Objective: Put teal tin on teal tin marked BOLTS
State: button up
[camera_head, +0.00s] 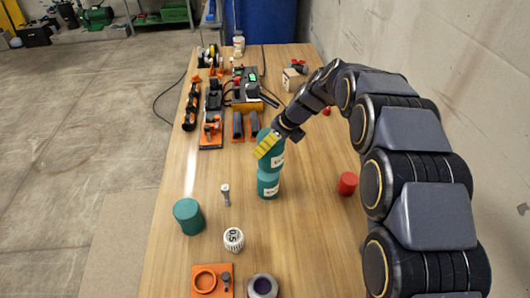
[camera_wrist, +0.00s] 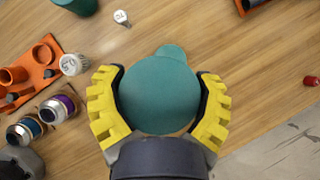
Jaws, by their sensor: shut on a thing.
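My gripper (camera_head: 266,144) has its yellow fingers shut on a teal tin (camera_wrist: 158,95), one finger on each side. In the head view the held tin (camera_head: 276,158) is upright, directly above a second teal tin (camera_head: 268,185) standing on the table. Both carry white labels, too small and partly hidden to read. In the wrist view the lower tin (camera_wrist: 172,51) peeks out past the held tin's upper edge. I cannot tell whether the two touch. A third teal tin (camera_head: 188,216) stands apart at the left edge of the table.
Near the tins stand a white marked cylinder (camera_head: 233,239), a small metal piece (camera_head: 226,195) and a red cylinder (camera_head: 347,184). An orange holder (camera_head: 212,282) and a grey jar (camera_head: 262,287) are at the front. Tools and orange fixtures (camera_head: 210,130) fill the back left.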

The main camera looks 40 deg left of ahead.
jog(key=shift+w+a+f, duration=0.35)
jog(key=shift+a+f, duration=0.1)
jog(key=shift+f, duration=0.75)
jog(key=shift+w+a+f, duration=0.4)
jog(key=shift+f, duration=0.8)
jog(key=shift+w+a+f, duration=0.35)
jog(key=shift+a+f, duration=0.1)
jog(key=shift+f, duration=0.75)
jog(key=o, duration=1.1)
jog(key=shift+f, duration=0.1)
jog(key=v, duration=1.2)
